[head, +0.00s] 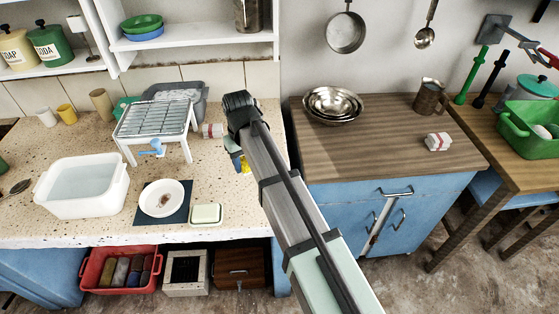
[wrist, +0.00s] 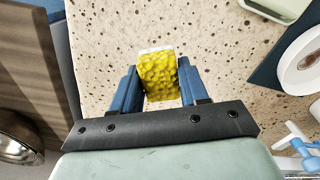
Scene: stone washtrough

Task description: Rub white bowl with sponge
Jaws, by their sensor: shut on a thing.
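The white bowl (head: 162,197) sits on a dark blue mat (head: 179,216) on the speckled counter, with a reddish-brown smear inside it. In the wrist view part of the bowl (wrist: 303,62) shows at the right edge. My gripper (wrist: 158,76) is shut on the yellow sponge (wrist: 159,80), which has a pale layer on its far side. The sponge is held between the two blue fingers, over the counter and apart from the bowl. In the head view the sponge (head: 245,168) is mostly hidden by my arm, to the right of the bowl.
A pale soap dish (head: 206,214) stands right of the mat. A white tub of water (head: 82,188) is left of it. A white rack (head: 155,119) with a blue-handled brush (head: 153,149) stands behind. Stacked metal bowls (head: 332,104) sit on the wooden cabinet.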

